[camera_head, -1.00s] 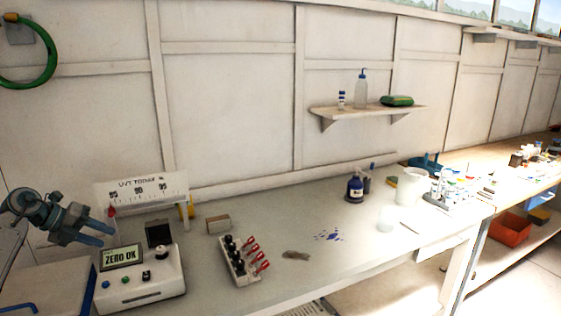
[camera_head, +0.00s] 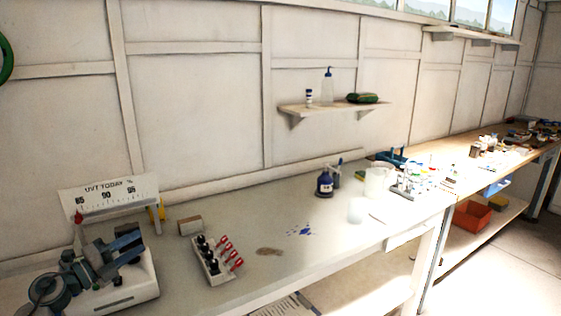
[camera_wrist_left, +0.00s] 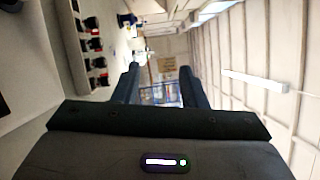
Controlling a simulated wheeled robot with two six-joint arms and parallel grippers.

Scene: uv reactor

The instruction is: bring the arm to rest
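My left arm comes in at the lower left of the head view. Its gripper (camera_head: 128,246) is in front of a white instrument (camera_head: 140,286) and hides most of its face and display. In the left wrist view the two dark fingers of the left gripper (camera_wrist_left: 158,80) stand apart with nothing between them, so it is open and empty. My right gripper is not in view.
A sign reading UVT TODAY (camera_head: 110,193) stands behind the gripper. A rack of vials with red-capped parts (camera_head: 213,262) sits to its right, with a small box (camera_head: 190,226) behind. The bench front is mostly clear.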

